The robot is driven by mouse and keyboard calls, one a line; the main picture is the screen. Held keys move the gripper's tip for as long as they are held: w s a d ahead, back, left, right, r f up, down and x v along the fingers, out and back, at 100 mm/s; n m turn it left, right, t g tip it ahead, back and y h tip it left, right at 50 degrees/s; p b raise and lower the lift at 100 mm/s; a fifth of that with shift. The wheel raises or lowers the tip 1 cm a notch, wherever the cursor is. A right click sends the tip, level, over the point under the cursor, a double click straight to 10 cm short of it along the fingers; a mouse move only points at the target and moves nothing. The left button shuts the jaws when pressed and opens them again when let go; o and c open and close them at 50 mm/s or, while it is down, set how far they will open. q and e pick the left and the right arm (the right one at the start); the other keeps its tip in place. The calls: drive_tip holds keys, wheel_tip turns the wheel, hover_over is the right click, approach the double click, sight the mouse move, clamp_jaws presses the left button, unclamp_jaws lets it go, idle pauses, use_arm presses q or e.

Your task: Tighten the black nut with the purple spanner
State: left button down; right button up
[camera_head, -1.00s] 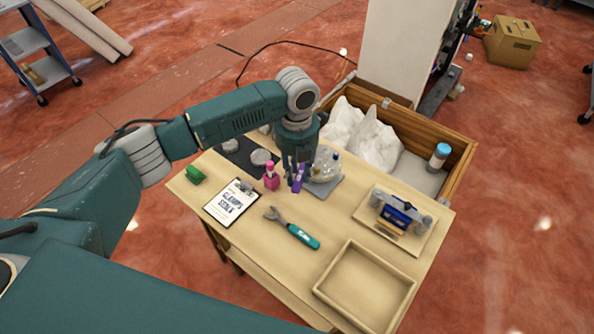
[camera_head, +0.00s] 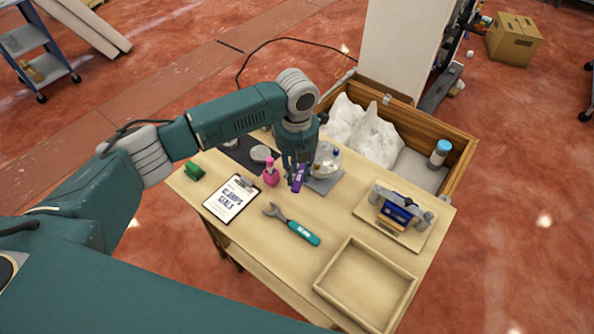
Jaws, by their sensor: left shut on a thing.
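My left gripper (camera_head: 293,170) points down over the far middle of the table and is shut on the purple spanner (camera_head: 299,178), whose purple part shows below the fingers. Right behind it stands a clear rounded dispenser (camera_head: 328,158) on a grey plate (camera_head: 325,184). The gripper hides part of both. I cannot make out the black nut; it is hidden or too small to tell. Whether the spanner touches anything on the dispenser cannot be told. My right gripper is not in view.
A pink bottle (camera_head: 270,173) stands just left of the spanner. A teal-handled wrench (camera_head: 303,233), a clipboard (camera_head: 232,198) and a green object (camera_head: 194,171) lie nearer. An empty tray (camera_head: 320,289) and a board with blue and grey parts (camera_head: 372,216) occupy the right side.

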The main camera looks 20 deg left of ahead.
use_arm(q)
drive_tip(key=shift+a, duration=0.15)
drive_tip(key=shift+w+a+m, duration=0.2)
drive_tip(key=shift+a+m, duration=0.9)
drive_tip(key=shift+w+a+m, duration=0.2)
drive_tip(key=shift+a+m, duration=0.4)
drive_tip(key=shift+w+a+m, duration=0.2)
drive_tip(key=shift+a+m, duration=0.35)
drive_tip(key=shift+m, duration=0.05)
drive_tip(key=shift+d, duration=0.1)
drive_tip(key=shift+s+d+n+p, duration=0.2)
drive_tip(key=shift+d+n+p, duration=0.3)
drive_tip(key=shift+p, duration=0.1)
drive_tip(key=shift+a+r, duration=0.1)
